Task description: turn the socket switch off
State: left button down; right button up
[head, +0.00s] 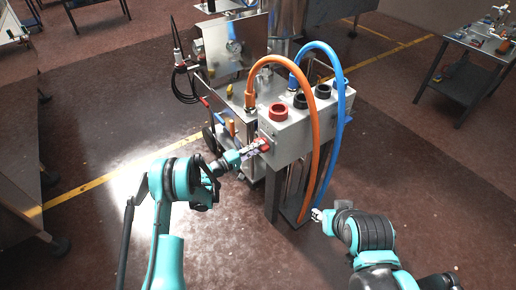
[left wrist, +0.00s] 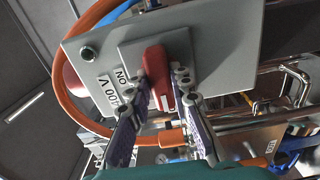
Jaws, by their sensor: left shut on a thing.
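The red socket switch (head: 265,145) sits on the left end face of a grey socket box (head: 290,133). My left gripper (head: 257,147) is at that face. In the left wrist view the switch is a red handle (left wrist: 157,70) on a grey square plate, and the fingers of my left gripper (left wrist: 163,92) are closed on its two sides. A label beside it reads "ON" and a partly covered "00 V". My right gripper (head: 316,214) is low at the right of the box's stand, away from the switch; its fingers are too small to read.
A red socket ring (head: 278,111) and dark ones are on the box. A metal machine stands behind. A side table (head: 455,80) is at the far right. Floor in front is clear.

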dwell(0.4)
pick_arm(q)
jog(key=c, duration=1.4)
grip_release()
jog(key=shift+o, duration=0.2)
jog(key=v, duration=1.2)
